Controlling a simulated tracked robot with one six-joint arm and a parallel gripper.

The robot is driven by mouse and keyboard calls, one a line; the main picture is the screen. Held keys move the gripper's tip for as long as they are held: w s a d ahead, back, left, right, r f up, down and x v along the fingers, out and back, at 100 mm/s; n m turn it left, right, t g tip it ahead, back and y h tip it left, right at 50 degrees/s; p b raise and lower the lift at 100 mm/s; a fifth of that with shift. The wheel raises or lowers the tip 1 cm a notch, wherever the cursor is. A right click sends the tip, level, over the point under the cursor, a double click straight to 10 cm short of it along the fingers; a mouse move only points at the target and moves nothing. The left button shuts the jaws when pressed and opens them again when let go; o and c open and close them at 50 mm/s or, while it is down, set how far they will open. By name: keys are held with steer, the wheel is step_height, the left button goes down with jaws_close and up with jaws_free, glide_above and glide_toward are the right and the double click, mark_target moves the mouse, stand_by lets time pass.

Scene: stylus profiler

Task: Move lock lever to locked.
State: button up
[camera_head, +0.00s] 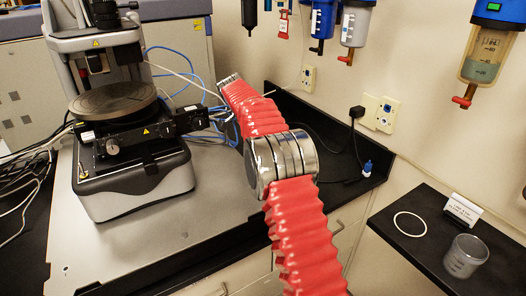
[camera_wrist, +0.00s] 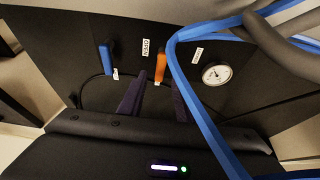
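In the wrist view, an orange lever (camera_wrist: 160,67) stands upright on a dark panel, beside a white label (camera_wrist: 146,47) that seems to read OPEN. A blue lever (camera_wrist: 105,57) stands upright further left. Small tags sit below both levers, too small to read, so I cannot tell for sure which is the lock lever. My gripper (camera_wrist: 155,96) is open and empty. Its two dark fingers point at the panel, apart from both levers, with the orange lever ahead of the gap between them. In the head view my gripper is hidden and neither lever can be made out.
A round pressure gauge (camera_wrist: 216,74) and thick blue tubing (camera_wrist: 195,100) lie right of the orange lever. In the head view, the stylus profiler (camera_head: 130,180) stands on the bench left of my red arm. A side shelf (camera_head: 405,245) holds a ring and a clear jar.

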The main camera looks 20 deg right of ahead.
steer(key=shift+x, duration=1.5)
steer(key=shift+r, duration=0.1)
jaws_close()
